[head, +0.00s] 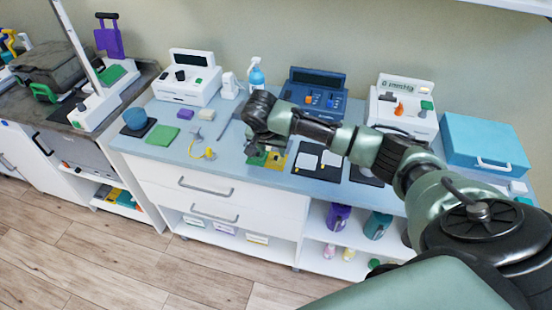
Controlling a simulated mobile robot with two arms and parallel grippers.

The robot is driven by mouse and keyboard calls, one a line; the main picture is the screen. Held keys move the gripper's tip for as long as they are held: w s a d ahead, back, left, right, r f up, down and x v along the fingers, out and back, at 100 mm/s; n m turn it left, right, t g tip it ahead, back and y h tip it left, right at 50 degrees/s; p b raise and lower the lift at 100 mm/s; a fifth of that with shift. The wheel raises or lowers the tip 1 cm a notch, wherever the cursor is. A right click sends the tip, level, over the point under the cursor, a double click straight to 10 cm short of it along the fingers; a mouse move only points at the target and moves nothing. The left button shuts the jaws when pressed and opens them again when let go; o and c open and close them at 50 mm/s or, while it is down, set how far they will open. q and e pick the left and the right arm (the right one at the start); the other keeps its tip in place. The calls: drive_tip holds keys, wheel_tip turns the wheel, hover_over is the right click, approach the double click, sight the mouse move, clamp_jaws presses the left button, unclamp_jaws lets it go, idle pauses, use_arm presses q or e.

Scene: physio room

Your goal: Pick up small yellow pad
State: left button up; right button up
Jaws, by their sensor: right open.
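My right gripper (262,148) is open above the front part of the counter, pointing down, with its arm coming in from the right. A small yellow piece (277,161) lies right under and beside its fingertips, partly hidden, with a green piece to its left. I cannot tell whether the fingers touch it. A small pale-yellow pad (206,114) lies farther left and back, next to a purple pad (183,114). I cannot tell which of the two yellow things is the task's pad. My left gripper is not in view.
The blue-grey counter (150,155) also holds a green pad (162,135), a yellow item with a loop (209,153), white cards on a dark mat (318,160), a spray bottle (256,76), several devices along the wall and a blue case (484,143).

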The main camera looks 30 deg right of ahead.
sight(276, 158)
drive_tip(key=p+x, duration=0.1)
drive_tip(key=x, duration=0.4)
drive_tip(key=shift+w+d+f+p, duration=0.15)
drive_tip(key=shift+d+f+p, duration=0.1)
drive_tip(key=shift+p, duration=0.1)
drive_tip(key=shift+d+f, duration=0.1)
drive_tip(key=shift+f, duration=0.25)
drive_tip(key=c, duration=0.7)
